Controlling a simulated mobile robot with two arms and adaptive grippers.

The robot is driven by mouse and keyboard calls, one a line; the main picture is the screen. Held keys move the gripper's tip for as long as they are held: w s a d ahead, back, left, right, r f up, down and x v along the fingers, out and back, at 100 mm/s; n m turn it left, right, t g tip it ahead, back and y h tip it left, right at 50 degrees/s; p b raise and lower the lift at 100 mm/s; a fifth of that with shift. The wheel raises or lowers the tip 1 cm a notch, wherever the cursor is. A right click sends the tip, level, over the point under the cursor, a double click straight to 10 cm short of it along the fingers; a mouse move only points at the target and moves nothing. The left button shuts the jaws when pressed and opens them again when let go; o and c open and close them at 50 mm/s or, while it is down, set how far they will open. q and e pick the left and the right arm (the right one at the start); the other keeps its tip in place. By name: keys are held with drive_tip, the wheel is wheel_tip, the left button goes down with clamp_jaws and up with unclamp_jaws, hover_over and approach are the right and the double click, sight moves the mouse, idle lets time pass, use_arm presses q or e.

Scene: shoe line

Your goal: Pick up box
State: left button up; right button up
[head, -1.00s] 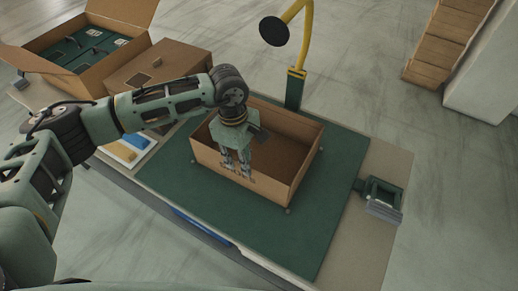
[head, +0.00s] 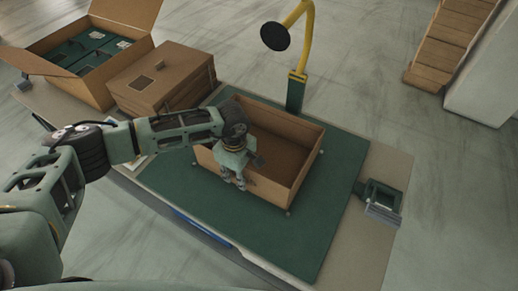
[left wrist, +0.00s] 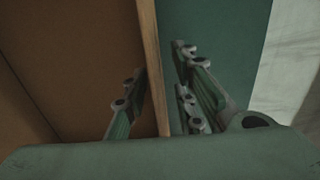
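An open, empty-looking brown cardboard box (head: 297,180) stands on the green mat in the head view. My left gripper (head: 237,184) points down over the box's near wall, left of the wall's middle. In the left wrist view the wall's edge (left wrist: 150,62) runs between the fingers of my left gripper (left wrist: 162,85). One finger is inside the box and the other is outside over the mat. Gaps show beside the wall, so the fingers look open around it. My gripper hides part of the near wall in the head view. My right gripper is not in view.
The green mat (head: 270,228) has free room in front of the box. A yellow-armed lamp (head: 297,60) stands behind it. A green device (head: 380,198) sits at the table's right. Stacked flat cardboard (head: 160,78) and a carton with green contents (head: 75,85) are at the left.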

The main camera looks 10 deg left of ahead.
use_arm(q)
clamp_jaws()
drive_tip(key=shift+r, duration=0.15)
idle(0.4)
